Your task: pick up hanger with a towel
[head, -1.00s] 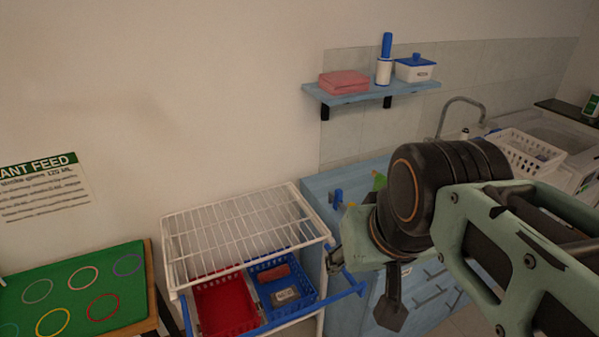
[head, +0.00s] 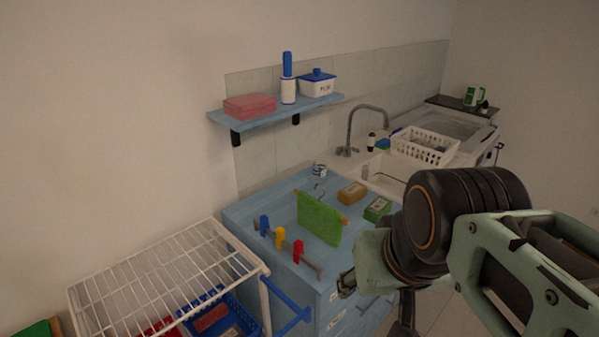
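A green towel (head: 320,219) hangs on a hanger (head: 344,219) above the blue counter. The hanger's wooden ends show at the towel's top corners, and its metal hook rises behind. What holds the hook up is not clear. My gripper (head: 375,303) is in front of the counter, to the right of and nearer than the towel, not touching it. Its fingers are spread apart and nothing shows between them. My wrist hides part of the gripper.
A yellow sponge (head: 352,193) and green box (head: 377,209) lie behind. A white wire rack (head: 165,280) is at lower left, a shelf (head: 270,112) above, the sink at right.

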